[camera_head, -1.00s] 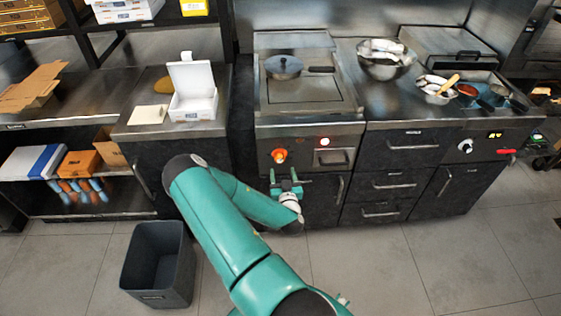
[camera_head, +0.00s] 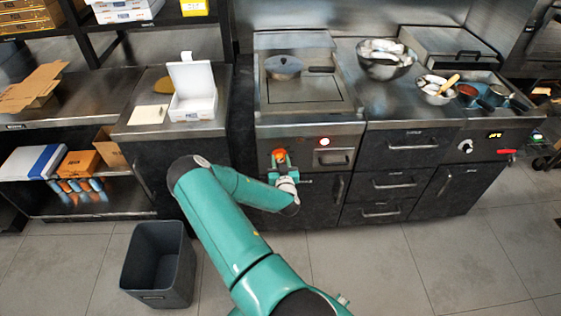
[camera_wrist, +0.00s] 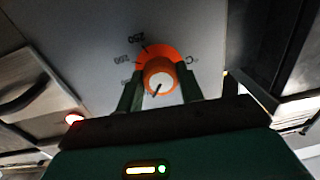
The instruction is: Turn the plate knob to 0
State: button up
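The plate knob (camera_head: 279,152) is on the front panel below the hot plate (camera_head: 305,92). In the wrist view the knob (camera_wrist: 159,75) has a pale face, an orange ring and a dark pointer mark toward the lower left of the picture. Numbers, including 250, and a °C mark surround it. My gripper (camera_head: 281,160) is at the knob. In the wrist view the fingers of my gripper (camera_wrist: 160,82) are apart, one on each side of the knob. Whether they touch it is unclear.
A lit red lamp (camera_head: 325,141) is on the same panel, right of the knob, above a handle (camera_head: 333,158). A pan (camera_head: 284,66) sits on the plate. A dark bin (camera_head: 157,264) stands on the floor at left. The floor in front of the drawers is clear.

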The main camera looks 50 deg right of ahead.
jog(key=shift+n, duration=0.4)
jog(key=n, duration=0.3)
jog(key=shift+n, duration=0.3)
jog(key=shift+n+g, duration=0.3)
jog(key=shift+n, duration=1.4)
jog(key=o, duration=1)
jog(key=shift+a, duration=0.1)
jog(key=v, duration=1.3)
jog(key=shift+s+a, duration=0.25)
